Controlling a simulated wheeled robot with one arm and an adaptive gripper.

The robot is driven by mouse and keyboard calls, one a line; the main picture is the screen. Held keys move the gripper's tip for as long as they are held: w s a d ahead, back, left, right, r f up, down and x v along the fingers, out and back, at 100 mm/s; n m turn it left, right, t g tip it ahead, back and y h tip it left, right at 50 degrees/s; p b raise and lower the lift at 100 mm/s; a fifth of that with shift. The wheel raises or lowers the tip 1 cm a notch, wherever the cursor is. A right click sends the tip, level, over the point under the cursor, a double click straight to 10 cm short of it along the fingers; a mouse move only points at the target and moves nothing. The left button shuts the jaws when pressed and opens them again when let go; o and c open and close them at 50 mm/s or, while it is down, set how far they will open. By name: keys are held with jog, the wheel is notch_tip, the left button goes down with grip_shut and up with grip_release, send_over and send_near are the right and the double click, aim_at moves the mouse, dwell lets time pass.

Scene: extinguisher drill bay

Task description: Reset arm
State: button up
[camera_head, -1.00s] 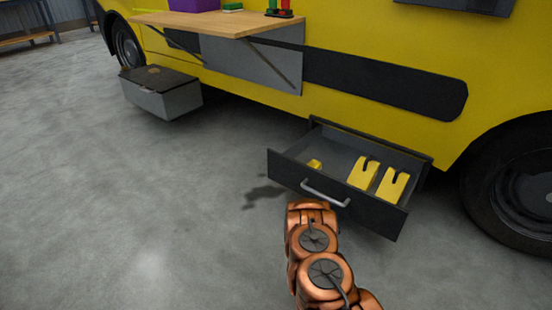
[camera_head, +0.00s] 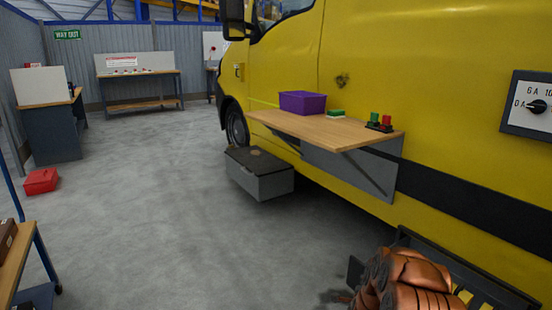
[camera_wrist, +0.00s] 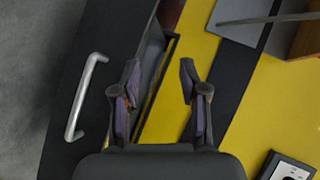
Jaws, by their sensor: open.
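My arm (camera_head: 405,280) shows at the bottom right of the head view; its gripper is hidden there. In the wrist view my gripper (camera_wrist: 160,85) is open, its two dark fingers apart with nothing between them. The dark drawer front (camera_wrist: 110,50) with its silver handle (camera_wrist: 85,95) lies to the left of the fingers. The yellow vehicle side (camera_wrist: 205,45) shows behind and to the right. In the head view the drawer (camera_head: 470,265) is partly hidden behind my arm, and a little yellow shows inside it.
A wooden fold-out shelf (camera_head: 315,132) on the yellow vehicle (camera_head: 440,90) holds a purple bin (camera_head: 303,102), a green sponge-like block (camera_head: 335,113) and a red-and-green item (camera_head: 379,122). A grey step box (camera_head: 262,180) stands below. Open floor lies left, with a red box (camera_head: 41,181).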

jog(key=s+a+r+n+g+y+p, duration=0.25)
jog(key=s+a+r+p, duration=0.25)
jog(key=r, duration=0.5)
jog(key=s+a+r+n+g+y+p, duration=0.15)
jog(key=s+a+r+n+p, duration=0.3)
jog(key=r, duration=0.55)
jog(key=s+a+r+n+g+y+p, duration=0.25)
jog(key=s+a+r+p, duration=0.3)
jog(key=r, duration=0.45)
jog(key=s+r+n+g+p, duration=0.2)
jog(key=s+r+p, duration=0.3)
jog(key=s+r, duration=0.4)
jog(key=s+d+r+n+g+h+p, duration=0.1)
jog(key=s+r+n+g+p, duration=0.2)
jog(key=s+r, duration=0.6)
jog(key=s+r+n+g+p, duration=0.3)
jog(key=s+r+n+p, duration=0.2)
jog(key=s, duration=1.7)
notch_tip(320, 180, up, 4)
jog(key=shift+s+d+r+p, duration=0.25)
jog(key=shift+s+d+p, duration=0.05)
jog(key=shift+p, duration=0.9)
jog(key=shift+d+h, duration=0.1)
jog(key=shift+h, duration=0.15)
